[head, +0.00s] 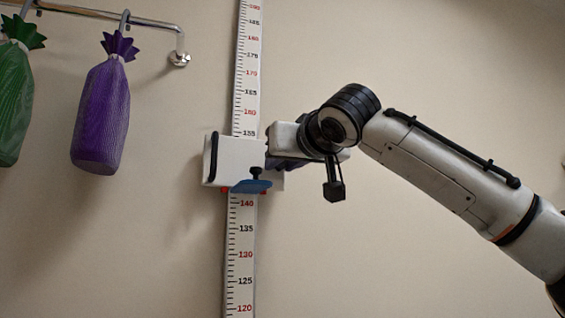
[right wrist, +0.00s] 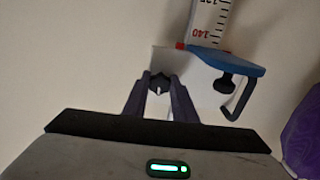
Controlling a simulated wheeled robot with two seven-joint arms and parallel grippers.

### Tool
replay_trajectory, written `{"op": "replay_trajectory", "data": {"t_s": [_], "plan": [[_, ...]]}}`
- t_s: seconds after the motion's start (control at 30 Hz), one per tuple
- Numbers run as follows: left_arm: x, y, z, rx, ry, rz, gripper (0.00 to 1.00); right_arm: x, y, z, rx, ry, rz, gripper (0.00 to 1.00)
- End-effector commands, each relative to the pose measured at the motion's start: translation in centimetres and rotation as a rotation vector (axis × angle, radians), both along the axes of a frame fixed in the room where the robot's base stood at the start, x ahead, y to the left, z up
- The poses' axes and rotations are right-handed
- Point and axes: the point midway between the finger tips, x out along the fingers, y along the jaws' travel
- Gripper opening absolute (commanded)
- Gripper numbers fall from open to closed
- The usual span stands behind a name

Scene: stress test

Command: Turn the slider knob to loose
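The slider (head: 222,160) is a white box on a vertical measuring scale, with a blue plate (head: 251,186) at its lower front. The slider knob (right wrist: 159,83) is small and dark with a white pointer mark; it shows in the right wrist view and is hidden behind my gripper in the head view. My right gripper (head: 278,160) is at the slider's right side. Its purple fingers (right wrist: 160,80) stand on both sides of the knob, close to it; I cannot tell whether they press on it. My left gripper is not in view.
The scale (head: 241,260) runs up the beige wall. A black screw (head: 256,173) sits above the blue plate, and a black hook (right wrist: 240,100) shows near it. A purple bag (head: 101,115) and a green bag (head: 13,100) hang from a metal rail (head: 90,13) at left.

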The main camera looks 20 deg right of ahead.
Motion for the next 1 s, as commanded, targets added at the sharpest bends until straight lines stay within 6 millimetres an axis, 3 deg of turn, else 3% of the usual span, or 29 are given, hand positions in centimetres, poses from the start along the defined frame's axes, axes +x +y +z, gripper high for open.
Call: {"op": "replay_trajectory", "data": {"t_s": [0.47, 1.0], "plan": [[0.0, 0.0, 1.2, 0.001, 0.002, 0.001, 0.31, 0.1, 0.0, 0.1, -0.116, 0.0, 0.002, 0.02], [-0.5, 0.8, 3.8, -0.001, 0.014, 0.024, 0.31, 0.0, -0.3, 0.4, -0.601, -0.019, 0.0, 0.02]]}}
